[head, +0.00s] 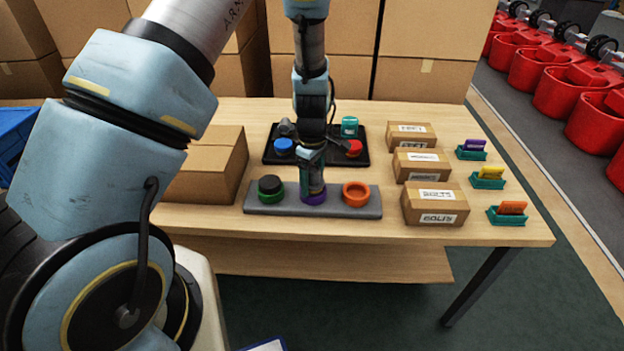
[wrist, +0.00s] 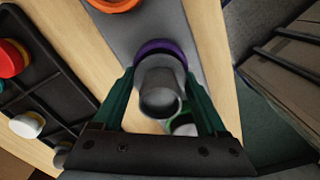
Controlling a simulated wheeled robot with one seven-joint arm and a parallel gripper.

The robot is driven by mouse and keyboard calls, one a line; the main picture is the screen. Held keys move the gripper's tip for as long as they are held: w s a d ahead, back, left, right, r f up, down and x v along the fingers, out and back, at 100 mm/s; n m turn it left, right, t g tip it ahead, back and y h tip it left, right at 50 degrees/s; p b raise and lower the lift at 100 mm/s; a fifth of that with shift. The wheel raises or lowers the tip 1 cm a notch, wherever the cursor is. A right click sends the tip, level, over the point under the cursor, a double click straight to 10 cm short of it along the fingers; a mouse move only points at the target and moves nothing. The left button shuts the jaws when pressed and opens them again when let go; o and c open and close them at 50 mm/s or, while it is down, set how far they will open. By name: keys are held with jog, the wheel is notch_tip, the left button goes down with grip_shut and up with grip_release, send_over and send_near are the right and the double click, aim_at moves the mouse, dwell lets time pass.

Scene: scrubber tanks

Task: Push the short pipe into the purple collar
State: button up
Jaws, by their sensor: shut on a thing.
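The short grey pipe (wrist: 160,92) is between the two green fingers of my gripper (wrist: 160,80), which is shut on it. In the head view my gripper (head: 313,172) points down over the grey base strip (head: 335,208), and the pipe (head: 317,181) shows partly between the fingers. The purple collar (head: 313,198) sits mid-strip, directly below the pipe. In the wrist view the purple collar (wrist: 158,46) shows as an arc past the pipe's far end. The pipe meets or overlaps the collar; how deep it sits is hidden.
A green collar with a black piece (head: 270,188) stands left of the purple one, and an orange collar (head: 356,194) right. Behind is a black tray (head: 270,157) with coloured parts. Cardboard boxes (head: 435,203) stand right, a larger box (head: 208,170) left.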

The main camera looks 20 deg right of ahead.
aim_at(312, 168)
jog(key=shift+s+a+f, duration=0.1)
jog(key=shift+s+f, duration=0.1)
jog(key=shift+f, duration=0.45)
jog(key=o, duration=1.3)
jog(key=shift+f, duration=0.1)
jog(key=shift+a, duration=0.1)
jog(key=shift+w+d+r+p, duration=0.1)
jog(key=shift+r+p, duration=1.35)
jog(key=shift+r, duration=0.5)
jog(key=shift+w+d+r+p, duration=0.1)
jog(key=shift+r+p, duration=1.35)
jog(key=shift+r, duration=0.45)
jog(key=shift+c, duration=0.3)
